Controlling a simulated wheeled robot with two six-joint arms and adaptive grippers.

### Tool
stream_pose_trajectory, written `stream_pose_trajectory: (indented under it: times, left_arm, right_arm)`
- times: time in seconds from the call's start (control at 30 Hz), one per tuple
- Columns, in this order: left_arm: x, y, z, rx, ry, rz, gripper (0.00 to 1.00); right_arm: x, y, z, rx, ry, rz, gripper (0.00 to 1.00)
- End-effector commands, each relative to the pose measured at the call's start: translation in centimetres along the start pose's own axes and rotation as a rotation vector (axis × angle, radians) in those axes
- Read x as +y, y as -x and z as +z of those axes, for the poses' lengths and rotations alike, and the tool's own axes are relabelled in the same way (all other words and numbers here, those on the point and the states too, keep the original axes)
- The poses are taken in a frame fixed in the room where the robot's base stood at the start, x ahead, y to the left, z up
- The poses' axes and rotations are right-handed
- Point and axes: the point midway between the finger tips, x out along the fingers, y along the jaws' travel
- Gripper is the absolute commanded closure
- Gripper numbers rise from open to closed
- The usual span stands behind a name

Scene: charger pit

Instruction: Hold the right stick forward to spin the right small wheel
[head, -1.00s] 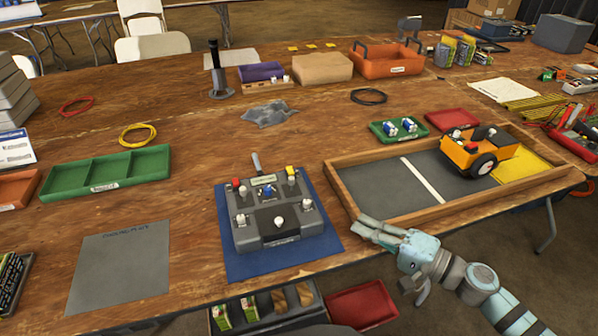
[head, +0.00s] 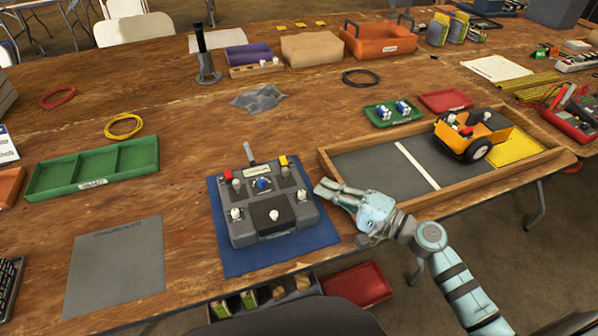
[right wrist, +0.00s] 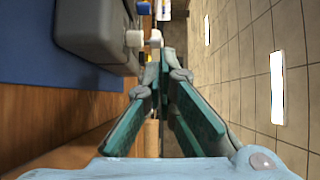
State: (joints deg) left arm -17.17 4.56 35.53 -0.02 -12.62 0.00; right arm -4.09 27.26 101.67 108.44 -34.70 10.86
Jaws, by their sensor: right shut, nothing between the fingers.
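A grey control box (head: 254,228) with several white-, red-, blue- and yellow-topped sticks sits on a blue mat (head: 232,262). The right stick (head: 301,196) has a white knob and stands near the box's right edge. My right gripper (head: 322,189) is shut and empty just right of that stick, with a small gap in the head view. In the right wrist view its fingertips (right wrist: 165,62) point toward white knobs on the box; contact cannot be told. An orange cart (head: 455,137) with a dark wheel (head: 478,151) stands in the wooden-framed pit. My left gripper is out of view.
The pit's wooden frame (head: 480,188) lies right of the box, close to my right arm. A green tray (head: 93,175) and a grey cooling plate (head: 113,270) lie to the left. A small green tray (head: 374,113) stands behind the pit.

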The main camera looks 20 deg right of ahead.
Motion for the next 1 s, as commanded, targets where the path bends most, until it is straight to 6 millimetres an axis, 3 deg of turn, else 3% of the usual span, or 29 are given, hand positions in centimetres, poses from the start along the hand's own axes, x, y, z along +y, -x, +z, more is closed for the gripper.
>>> stream_pose_trajectory:
  times: [0.2,0.4,0.83,1.0]
  left_arm:
    - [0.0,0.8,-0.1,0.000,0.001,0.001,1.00]
    - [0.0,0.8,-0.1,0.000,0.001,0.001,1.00]
    - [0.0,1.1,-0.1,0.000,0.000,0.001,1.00]
    - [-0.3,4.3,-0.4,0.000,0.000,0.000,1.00]
  right_arm:
    - [-0.1,-4.7,0.0,0.000,-0.003,-0.002,1.00]
    - [0.0,-7.2,0.1,-0.001,-0.001,0.000,1.00]
    - [0.0,-7.7,0.0,-0.001,-0.002,0.005,1.00]
    - [-1.2,-8.1,-0.2,-0.001,-0.047,0.067,1.00]
